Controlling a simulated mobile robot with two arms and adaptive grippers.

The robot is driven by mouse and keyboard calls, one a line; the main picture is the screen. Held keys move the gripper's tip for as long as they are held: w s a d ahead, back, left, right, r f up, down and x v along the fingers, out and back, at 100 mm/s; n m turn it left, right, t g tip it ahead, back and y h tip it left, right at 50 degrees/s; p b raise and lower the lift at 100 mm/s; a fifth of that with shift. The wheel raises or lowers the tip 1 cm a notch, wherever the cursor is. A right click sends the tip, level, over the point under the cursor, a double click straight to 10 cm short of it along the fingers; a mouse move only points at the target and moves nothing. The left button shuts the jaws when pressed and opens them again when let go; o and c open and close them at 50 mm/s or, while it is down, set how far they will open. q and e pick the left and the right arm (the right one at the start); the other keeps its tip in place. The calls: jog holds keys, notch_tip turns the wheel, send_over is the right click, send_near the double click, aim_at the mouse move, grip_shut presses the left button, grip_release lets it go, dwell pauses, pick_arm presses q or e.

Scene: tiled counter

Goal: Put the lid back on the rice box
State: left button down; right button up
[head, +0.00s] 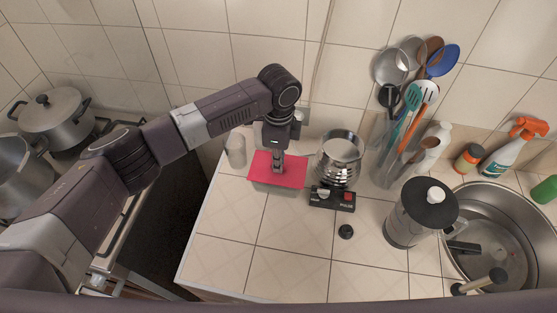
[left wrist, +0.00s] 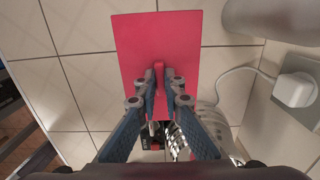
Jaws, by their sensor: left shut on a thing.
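The flat red lid (head: 291,174) is level over the counter and fills the upper middle of the left wrist view (left wrist: 140,45). My left gripper (head: 278,168) points down and is shut on the lid's small red handle (left wrist: 158,75). A pale grey box wall (head: 272,188) shows just under the lid's front edge; this looks like the rice box. The lid hides the rest of it. I cannot tell whether the lid rests on the rim or hangs slightly above it. My right gripper is out of view.
A pale cup (head: 236,150) stands left of the lid. A shiny metal pot (head: 340,160) on a black base (head: 332,200) stands close on its right. Farther right are utensils (head: 410,95), a black-lidded jug (head: 408,222) and the sink (head: 500,240). The front counter is mostly clear.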

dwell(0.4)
pick_arm(q)
jog(key=c, duration=2)
grip_release()
jog(key=shift+o, duration=0.6)
jog(key=o, duration=0.4)
jog(key=shift+r+p, duration=1.1)
jog(key=shift+r, duration=2.4)
